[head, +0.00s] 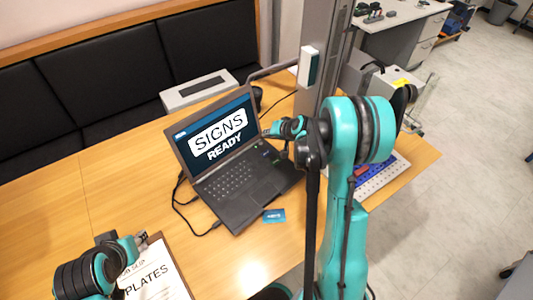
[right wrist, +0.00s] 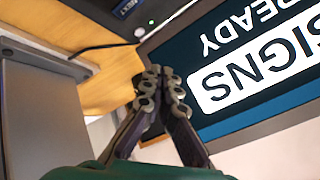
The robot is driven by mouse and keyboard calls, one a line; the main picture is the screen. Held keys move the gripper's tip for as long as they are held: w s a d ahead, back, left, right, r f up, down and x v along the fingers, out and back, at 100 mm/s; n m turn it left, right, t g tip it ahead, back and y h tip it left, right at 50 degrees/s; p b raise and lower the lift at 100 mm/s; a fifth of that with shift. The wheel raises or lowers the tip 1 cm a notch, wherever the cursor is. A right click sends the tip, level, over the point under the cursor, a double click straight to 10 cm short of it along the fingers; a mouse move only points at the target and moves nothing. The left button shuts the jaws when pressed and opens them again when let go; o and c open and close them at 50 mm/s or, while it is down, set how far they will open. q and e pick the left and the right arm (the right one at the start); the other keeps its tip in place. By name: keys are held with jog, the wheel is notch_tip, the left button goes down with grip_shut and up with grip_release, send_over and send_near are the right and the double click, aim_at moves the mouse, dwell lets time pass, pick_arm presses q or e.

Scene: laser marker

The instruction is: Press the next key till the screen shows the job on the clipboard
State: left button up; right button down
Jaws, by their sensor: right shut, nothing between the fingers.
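The laptop screen (head: 215,130) reads "SIGNS" and "READY"; it also shows in the right wrist view (right wrist: 250,75), upside down. The clipboard (head: 158,275) lies at the lower left, its sheet reading "PLATES", partly covered by my left arm. A blue label that seems to read "NEXT" (right wrist: 124,8) shows at the top of the right wrist view, on the dark laptop body. My right gripper (right wrist: 160,72) is shut and empty, apart from the label; in the head view it is beside the screen's right edge (head: 268,133). My left gripper (head: 140,238) is over the clipboard's top; its fingers are unclear.
The laptop keyboard (head: 228,180) is open on the wooden table. A blue card (head: 274,215) lies in front of it, and cables run at its left. A grey post (head: 325,60) stands behind my right arm. A grey box (head: 200,88) stands behind the screen.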

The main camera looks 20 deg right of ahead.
aim_at(267, 154)
jog(key=shift+f, duration=0.1)
notch_tip(267, 154, down, 8)
jog(key=b, duration=0.5)
jog(key=shift+b, duration=0.4)
jog(key=shift+f+b, duration=0.3)
jog(key=shift+b, duration=0.05)
dwell(0.6)
jog(key=shift+f+b, duration=0.45)
jog(key=shift+b, duration=0.05)
jog(key=shift+f+b, duration=0.25)
jog(key=shift+b, duration=0.1)
dwell(0.4)
jog(key=shift+r, duration=0.1)
jog(key=shift+r+p, duration=0.5)
jog(key=shift+r, duration=0.15)
jog(key=shift+r, duration=0.1)
